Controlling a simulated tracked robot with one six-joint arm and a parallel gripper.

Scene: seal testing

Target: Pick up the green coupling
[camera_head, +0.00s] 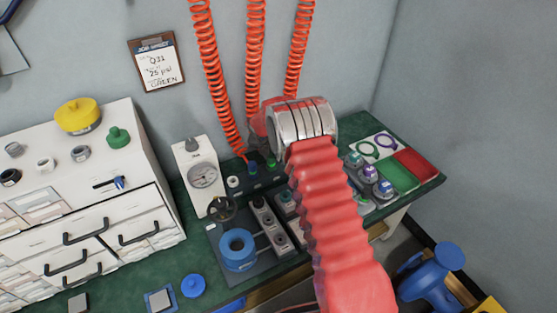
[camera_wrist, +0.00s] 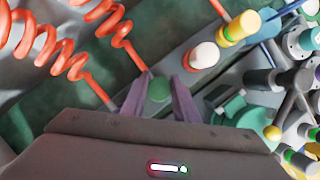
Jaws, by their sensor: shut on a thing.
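In the wrist view the green coupling (camera_wrist: 159,89) shows as a round green end between the two purple fingers of my gripper (camera_wrist: 161,80). The fingers are shut on it, one on each side. In the head view my red arm and its metal wrist stand in front of the bench and hide the fingers and the held coupling. A small green fitting (camera_head: 271,163) shows just left of my wrist, beside a blue one (camera_head: 252,167); I cannot tell whether it is the same green part.
Coiled red hoses (camera_head: 255,55) hang behind my wrist and cross the wrist view's left. White (camera_wrist: 205,55) and yellow (camera_wrist: 238,28) fittings stand right of my fingers. A gauge (camera_head: 203,175), blue tape roll (camera_head: 237,248) and valves (camera_head: 369,172) crowd the bench.

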